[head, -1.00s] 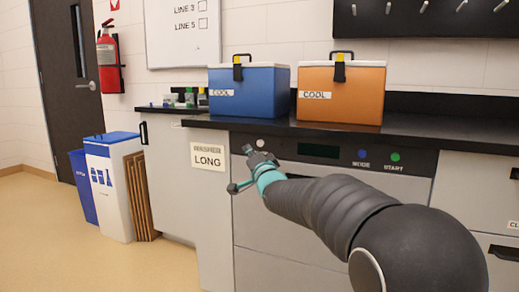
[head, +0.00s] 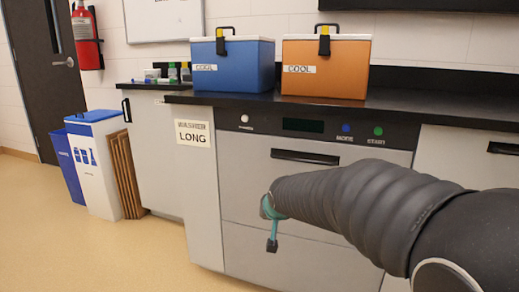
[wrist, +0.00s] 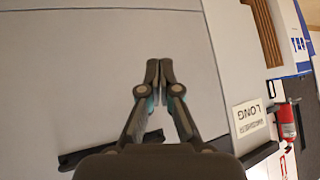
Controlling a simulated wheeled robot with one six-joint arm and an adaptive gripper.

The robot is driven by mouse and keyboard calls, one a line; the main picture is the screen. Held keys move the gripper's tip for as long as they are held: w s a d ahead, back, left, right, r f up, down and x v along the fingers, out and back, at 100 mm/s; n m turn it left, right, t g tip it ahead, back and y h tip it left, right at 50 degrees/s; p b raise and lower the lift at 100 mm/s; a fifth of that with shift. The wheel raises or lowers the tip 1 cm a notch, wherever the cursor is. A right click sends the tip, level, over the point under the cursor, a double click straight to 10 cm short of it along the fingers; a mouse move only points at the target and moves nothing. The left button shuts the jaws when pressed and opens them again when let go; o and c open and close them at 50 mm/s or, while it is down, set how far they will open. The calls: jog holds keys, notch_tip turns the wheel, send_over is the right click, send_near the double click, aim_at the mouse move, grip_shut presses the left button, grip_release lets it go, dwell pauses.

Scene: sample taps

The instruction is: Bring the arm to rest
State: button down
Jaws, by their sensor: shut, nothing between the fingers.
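My gripper (wrist: 160,72) is shut with nothing between its fingers, as the wrist view shows. In the head view, my gripper hangs low in front of the grey washer (head: 240,170), with only part of it (head: 272,244) showing below the end of my arm. The rest is hidden behind my sleeved arm. My arm reaches in from the lower right. In the wrist view the washer's front panel (wrist: 60,60) lies behind the fingers, and the two look apart, though the gap is hard to judge.
A blue cooler (head: 233,68) and an orange cooler (head: 325,66) stand on the black counter (head: 420,105). A sign reading LONG (head: 192,133) is left of the washer. Bins (head: 98,170) and brown boards (head: 125,175) stand at left. The floor (head: 110,255) there is clear.

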jog(key=s+d+r+g+p, duration=0.1)
jog(key=s+d, duration=0.3)
jog(key=s, duration=0.7)
jog(key=s+d+r+g+h+p, duration=0.1)
jog(key=s+d+r+p, duration=0.1)
jog(key=s, duration=0.9)
jog(key=s+d+r+g+p, duration=0.1)
jog(key=s+d+r+p, duration=0.1)
jog(key=s+d, duration=0.5)
jog(key=s, duration=0.4)
jog(key=shift+s+r+n+g+h+p, duration=0.15)
jog(key=shift+n+g+h+p, duration=0.15)
jog(key=shift+h+p, duration=0.1)
